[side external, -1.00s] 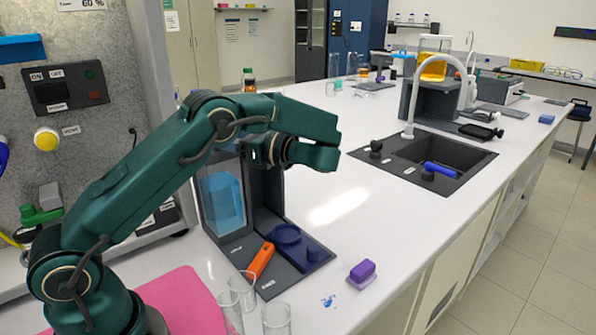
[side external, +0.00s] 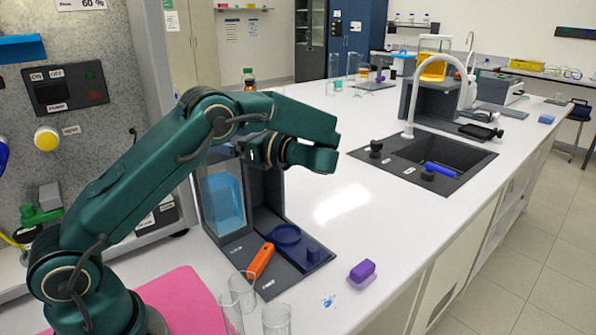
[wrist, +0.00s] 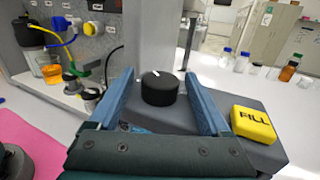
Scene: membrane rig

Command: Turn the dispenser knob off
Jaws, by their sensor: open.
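A round black knob (wrist: 160,90) with a white mark on its top sits on the dark grey top of the dispenser (wrist: 225,103) in the wrist view. My gripper (wrist: 158,78) is open, with one blue finger on each side of the knob and narrow gaps between. In the side view my gripper (side external: 322,156) is over the dispenser, and the knob cannot be made out there. The dispenser's clear tank (side external: 224,199) holds blue liquid. A yellow button marked FILL (wrist: 254,124) is to the right of the knob in the wrist view.
Empty glass beakers (side external: 277,320) and a purple block (side external: 362,271) stand nearby. A grey panel with a power switch (side external: 66,88) rises at left. Bottles (wrist: 287,73) stand behind.

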